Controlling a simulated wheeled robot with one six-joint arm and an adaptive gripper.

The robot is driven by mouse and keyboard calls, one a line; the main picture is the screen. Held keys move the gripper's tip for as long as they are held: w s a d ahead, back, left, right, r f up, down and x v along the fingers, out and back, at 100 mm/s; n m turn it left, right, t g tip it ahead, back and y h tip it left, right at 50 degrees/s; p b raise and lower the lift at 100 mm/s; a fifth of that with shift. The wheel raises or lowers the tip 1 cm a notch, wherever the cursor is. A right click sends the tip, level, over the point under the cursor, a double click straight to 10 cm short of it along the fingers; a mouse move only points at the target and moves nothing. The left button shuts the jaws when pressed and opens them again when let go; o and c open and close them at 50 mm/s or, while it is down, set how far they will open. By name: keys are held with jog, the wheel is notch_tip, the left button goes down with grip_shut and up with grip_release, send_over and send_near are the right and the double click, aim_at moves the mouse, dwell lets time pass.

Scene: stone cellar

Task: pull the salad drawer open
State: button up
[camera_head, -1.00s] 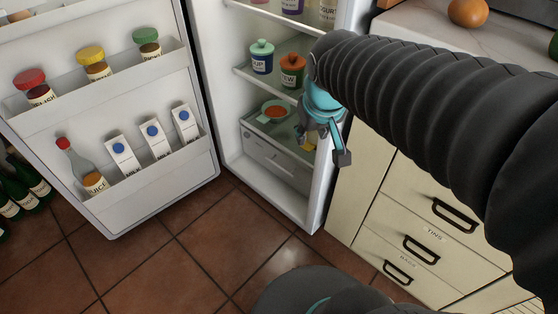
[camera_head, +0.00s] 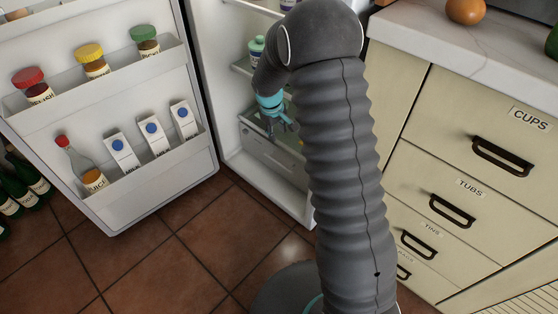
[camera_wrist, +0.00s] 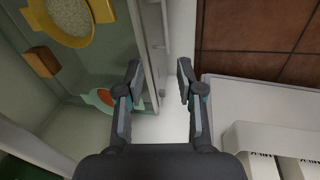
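The salad drawer (camera_head: 268,158) is the pale grey-white bin at the bottom of the open fridge, and it looks shut. Its front runs as a pale strip in the wrist view (camera_wrist: 150,45), with a thin bar along its outer side. My gripper (camera_head: 280,127) is in the fridge opening at the drawer's top front edge. In the wrist view my gripper (camera_wrist: 159,65) is open, its fingers on either side of the front's edge line. I cannot tell whether they touch it. My arm hides the drawer's right part in the head view.
The open fridge door (camera_head: 165,195) holds jars, a bottle and milk cartons at left. Kitchen drawers (camera_head: 450,205) stand at right. The tiled floor (camera_head: 195,250) before the fridge is clear.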

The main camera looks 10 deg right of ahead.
send_near(280, 164)
jog(key=shift+n+g, duration=0.3)
jog(key=shift+n, duration=0.1)
jog(key=f, duration=0.2)
jog(key=w+f, duration=0.1)
jog(key=f, duration=0.2)
jog(key=d+f, duration=0.1)
jog(key=f, duration=0.2)
jog(key=shift+w+d, duration=0.1)
jog(key=shift+w, duration=0.1)
jog(key=shift+c, duration=0.2)
grip_shut()
